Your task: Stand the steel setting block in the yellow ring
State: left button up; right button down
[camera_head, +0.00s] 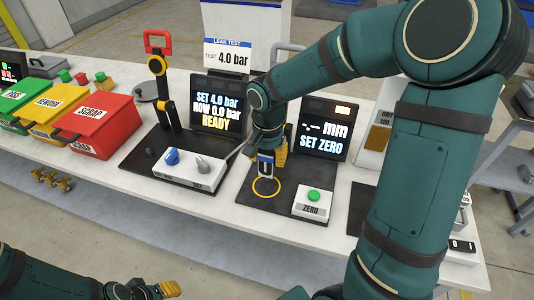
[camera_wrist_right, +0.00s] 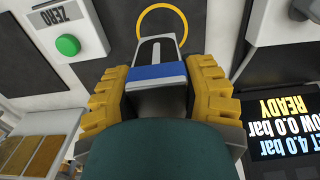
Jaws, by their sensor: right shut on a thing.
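The steel setting block (camera_wrist_right: 172,47), grey with a blue band and a dark marking, is between the yellow fingers of my right gripper (camera_wrist_right: 158,92), which is shut on it. In the head view this gripper (camera_head: 270,162) points down at the dark mat, and the block (camera_head: 265,168) shows in its fingers. The yellow ring (camera_head: 266,196) lies on the mat just in front of the block. In the wrist view the block covers part of the ring (camera_wrist_right: 140,20). I cannot tell the block's height above the mat. My left gripper (camera_head: 168,289) shows only partly at the bottom.
The ZERO box (camera_head: 312,205) with a green button stands right of the ring. The SET ZERO display (camera_head: 320,130) is behind. A leak-test station with a control box (camera_head: 188,172) is left, beyond it the red SCRAP bin (camera_head: 95,122). Mat beside the ring is clear.

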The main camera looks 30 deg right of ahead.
aim_at(267, 173)
jog(key=shift+w+a+f, duration=0.1)
jog(key=shift+w+a, duration=0.05)
jog(key=shift+w, duration=0.05)
jog(key=shift+s+f+b, duration=0.1)
jog(key=shift+f+b, duration=0.5)
jog(key=shift+f, duration=0.1)
jog(key=shift+f+b, duration=0.55)
jog(key=shift+f, duration=0.25)
jog(key=shift+f+b, duration=0.6)
jog(key=shift+f, duration=0.3)
jog(key=shift+f+b, duration=0.7)
jog(key=shift+b, duration=0.15)
dwell(0.5)
grip_release()
